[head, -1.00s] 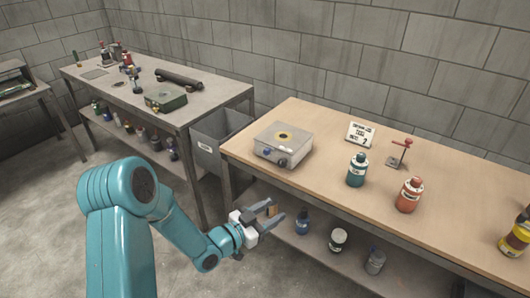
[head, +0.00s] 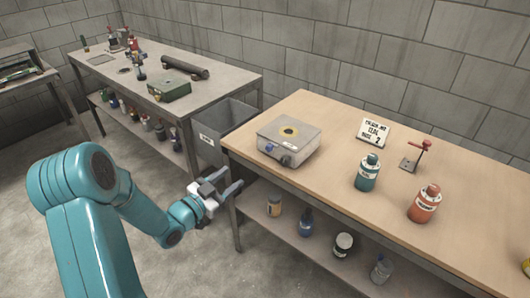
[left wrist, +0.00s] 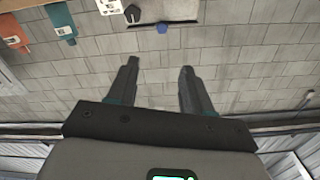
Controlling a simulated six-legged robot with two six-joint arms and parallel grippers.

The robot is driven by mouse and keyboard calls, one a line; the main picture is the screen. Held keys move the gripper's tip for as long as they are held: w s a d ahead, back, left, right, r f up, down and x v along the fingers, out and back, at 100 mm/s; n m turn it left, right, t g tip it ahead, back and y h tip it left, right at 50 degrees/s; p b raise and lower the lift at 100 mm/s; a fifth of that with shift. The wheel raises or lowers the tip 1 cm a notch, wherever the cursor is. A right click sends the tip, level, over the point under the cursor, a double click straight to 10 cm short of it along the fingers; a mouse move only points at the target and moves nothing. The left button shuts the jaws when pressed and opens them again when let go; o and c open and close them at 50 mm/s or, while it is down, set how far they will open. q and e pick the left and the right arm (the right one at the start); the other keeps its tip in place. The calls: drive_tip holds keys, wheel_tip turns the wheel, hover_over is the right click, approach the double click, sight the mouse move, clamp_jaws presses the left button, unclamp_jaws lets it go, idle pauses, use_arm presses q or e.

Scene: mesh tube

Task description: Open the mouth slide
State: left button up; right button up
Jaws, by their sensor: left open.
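I cannot tell which part is the mouth slide. My left gripper (head: 233,188) is open and empty, in front of the bench's left end, below and left of the box and apart from it. In the left wrist view my open fingers (left wrist: 158,78) frame only the wall, with the box's front (left wrist: 170,13) at the top edge. My right gripper is not in view.
The wooden bench (head: 335,155) also holds a sign card (head: 374,133), a teal bottle (head: 367,173), an orange bottle (head: 424,204) and a red-handled stand (head: 417,156). Several jars stand on its lower shelf (head: 318,244). A grey bin (head: 225,128) and second table (head: 205,92) stand behind left.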

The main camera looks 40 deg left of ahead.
sight(268, 149)
use_arm(q)
drive_tip(key=w, duration=0.5)
drive_tip(key=w+p, duration=0.1)
drive_tip(key=w, duration=0.4)
drive_tip(key=w+d+p, duration=0.1)
drive_tip(key=w, duration=0.5)
drive_tip(key=shift+w+f, duration=0.1)
drive_tip(key=shift+f, duration=0.1)
drive_tip(key=shift+c, duration=0.3)
clamp_jaws()
